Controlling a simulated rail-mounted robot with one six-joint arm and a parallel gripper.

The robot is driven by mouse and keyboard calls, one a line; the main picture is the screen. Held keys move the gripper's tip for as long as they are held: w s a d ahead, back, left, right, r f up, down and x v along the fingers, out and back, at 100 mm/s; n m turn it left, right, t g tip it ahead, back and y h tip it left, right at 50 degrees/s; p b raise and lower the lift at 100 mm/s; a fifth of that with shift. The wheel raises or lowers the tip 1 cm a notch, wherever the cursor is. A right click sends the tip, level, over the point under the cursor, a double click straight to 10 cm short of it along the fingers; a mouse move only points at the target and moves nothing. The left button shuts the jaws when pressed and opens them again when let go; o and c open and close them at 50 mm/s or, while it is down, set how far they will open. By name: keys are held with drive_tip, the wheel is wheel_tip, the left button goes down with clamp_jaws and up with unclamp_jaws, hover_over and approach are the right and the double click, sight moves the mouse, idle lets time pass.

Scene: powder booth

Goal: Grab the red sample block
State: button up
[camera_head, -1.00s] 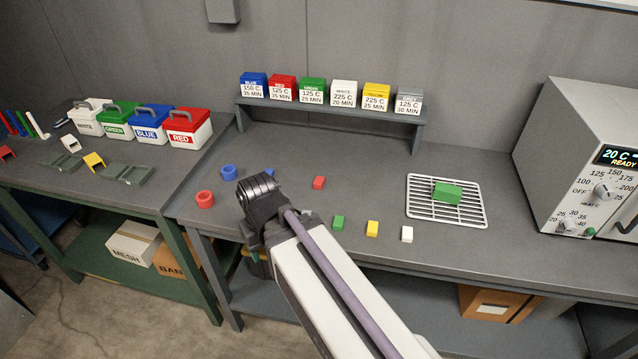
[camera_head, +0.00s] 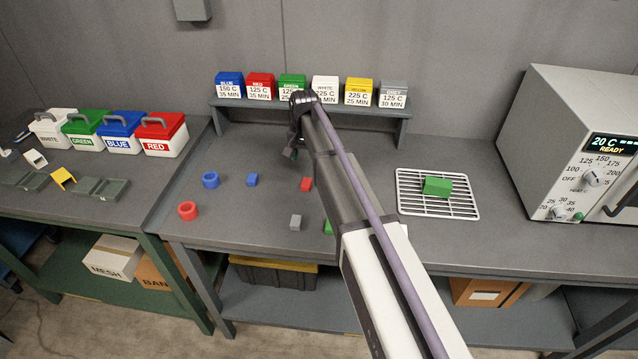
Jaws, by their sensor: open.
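The red sample block (camera_head: 306,184) lies on the grey bench, just left of my forearm, and is fully visible. My gripper (camera_head: 290,153) hangs from the arm's end, above and slightly left of the block in the picture. It is apart from the block and looks empty. The fingers are small and dark, and their gap is hard to make out.
A blue block (camera_head: 252,179), a grey block (camera_head: 295,222) and a partly hidden green block (camera_head: 327,227) lie nearby. Blue (camera_head: 210,180) and red (camera_head: 188,211) rings are left. A rack (camera_head: 403,205) holds a larger green block (camera_head: 437,186). A label shelf (camera_head: 390,128) stands behind.

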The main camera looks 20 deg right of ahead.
sight(306, 182)
wheel_tip(306, 182, down, 11)
drive_tip(key=b, duration=1)
drive_tip(key=shift+a, duration=0.1)
drive_tip(key=shift+r, duration=0.25)
drive_tip(key=shift+c, duration=0.2)
drive_tip(key=c, duration=1)
